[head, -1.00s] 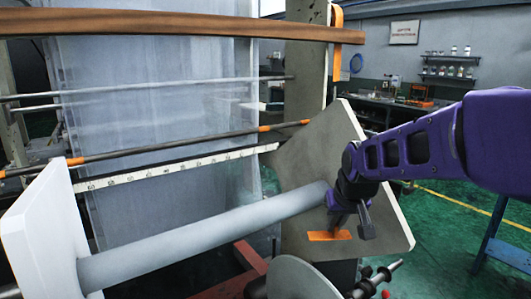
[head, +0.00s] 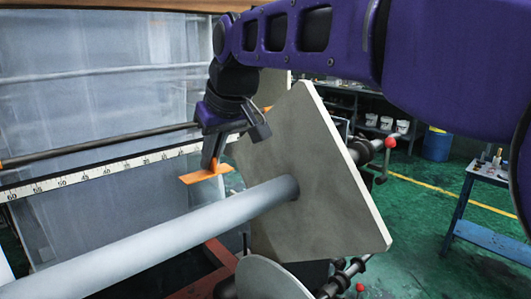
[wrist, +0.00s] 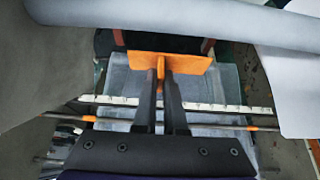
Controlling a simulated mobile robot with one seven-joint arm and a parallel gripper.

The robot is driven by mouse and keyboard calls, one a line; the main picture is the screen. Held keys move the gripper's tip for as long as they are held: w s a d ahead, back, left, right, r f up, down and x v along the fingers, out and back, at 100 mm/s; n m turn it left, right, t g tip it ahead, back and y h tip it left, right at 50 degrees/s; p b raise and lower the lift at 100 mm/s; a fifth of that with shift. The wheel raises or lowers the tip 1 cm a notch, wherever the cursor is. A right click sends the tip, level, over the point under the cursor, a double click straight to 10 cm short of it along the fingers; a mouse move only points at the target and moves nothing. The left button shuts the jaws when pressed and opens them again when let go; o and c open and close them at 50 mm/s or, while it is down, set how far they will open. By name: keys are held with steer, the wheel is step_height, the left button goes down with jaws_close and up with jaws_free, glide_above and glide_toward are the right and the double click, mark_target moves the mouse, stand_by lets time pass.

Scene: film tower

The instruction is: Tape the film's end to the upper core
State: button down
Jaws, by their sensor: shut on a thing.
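My gripper (head: 212,164) is shut on a flat orange tape piece (head: 206,175). The tape shows across the fingertips in the wrist view (wrist: 188,64), held by an upright orange tab. The upper core (head: 190,228) is a light grey cylinder running from lower left to a tilted grey end plate (head: 325,170). In the head view the tape is just above the core's far edge, left of that plate; it appears apart from the core (wrist: 130,33) in the wrist view. The film (head: 120,95) is a translucent sheet hanging behind. I cannot make out its end.
A white ruler bar (head: 95,172) and a dark roller (head: 75,150) cross in front of the film. A round grey disc (head: 268,280) and rods with red knobs (head: 360,287) are below the plate. A blue workbench (head: 490,240) stands right, with green floor between.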

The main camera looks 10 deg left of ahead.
mark_target(216, 205)
steer(key=shift+f+b, duration=2.55)
steer(key=shift+f, duration=0.6)
steer(key=shift+f, duration=0.6)
steer(key=c, duration=0.9)
jaws_free()
steer(key=shift+w, duration=0.1)
steer(key=shift+r, duration=0.1)
